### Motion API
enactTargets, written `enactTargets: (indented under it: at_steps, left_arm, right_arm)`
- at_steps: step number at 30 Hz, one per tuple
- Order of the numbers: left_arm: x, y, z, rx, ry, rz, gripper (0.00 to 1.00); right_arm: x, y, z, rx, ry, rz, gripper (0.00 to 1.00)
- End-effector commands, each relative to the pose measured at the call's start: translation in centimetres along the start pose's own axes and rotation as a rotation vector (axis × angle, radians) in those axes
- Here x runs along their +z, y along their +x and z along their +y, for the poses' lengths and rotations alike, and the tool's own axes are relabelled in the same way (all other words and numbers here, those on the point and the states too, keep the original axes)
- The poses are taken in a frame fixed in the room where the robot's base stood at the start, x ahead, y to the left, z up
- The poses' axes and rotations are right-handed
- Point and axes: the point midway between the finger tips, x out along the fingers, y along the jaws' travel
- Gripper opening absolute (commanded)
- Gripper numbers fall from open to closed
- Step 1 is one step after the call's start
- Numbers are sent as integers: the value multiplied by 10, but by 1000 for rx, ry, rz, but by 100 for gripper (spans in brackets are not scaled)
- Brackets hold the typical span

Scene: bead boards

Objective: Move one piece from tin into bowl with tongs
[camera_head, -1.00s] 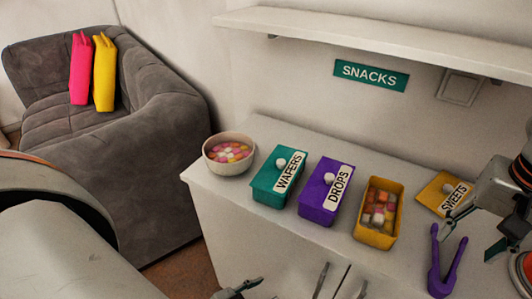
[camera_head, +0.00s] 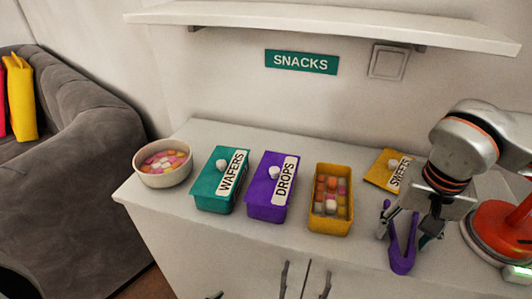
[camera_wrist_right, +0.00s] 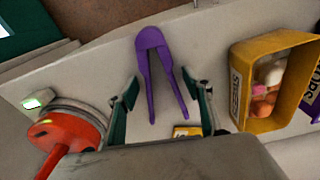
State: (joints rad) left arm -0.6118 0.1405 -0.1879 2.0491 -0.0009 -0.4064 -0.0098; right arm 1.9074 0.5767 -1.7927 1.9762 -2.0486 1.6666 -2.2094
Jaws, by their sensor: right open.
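The open yellow tin (camera_head: 318,222) holds several orange, pink and white pieces. The bowl (camera_head: 160,181) at the left holds several pink, yellow and white pieces. A small dark tip at the bottom edge may be my left gripper (camera_head: 215,295).
A teal WAFERS box (camera_head: 207,190) and purple DROPS box (camera_head: 262,200), both lidded, stand between bowl and tin. The yellow SWEETS lid (camera_head: 377,173) lies behind the tongs. A red round object (camera_head: 500,232) stands at the right. A shelf (camera_head: 330,14) hangs above.

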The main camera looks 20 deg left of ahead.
Motion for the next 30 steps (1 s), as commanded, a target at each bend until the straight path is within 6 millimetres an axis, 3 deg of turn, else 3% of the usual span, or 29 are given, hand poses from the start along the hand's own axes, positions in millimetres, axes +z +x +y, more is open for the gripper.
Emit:
enactTargets:
  at_steps: [10,13,22,30]
  left_arm:
    - [4,-2,4,6,0,-6,40]
    - [4,-2,4,7,-1,-6,40]
    - [3,-2,4,7,-2,-4,40]
    - [-25,-10,0,5,-14,29,40]
  right_arm:
    - [0,3,0,0,0,1,50]
    - [0,3,0,0,0,0,26]
    - [0,2,0,0,0,1,26]
    - [-4,-35,0,0,2,8,26]
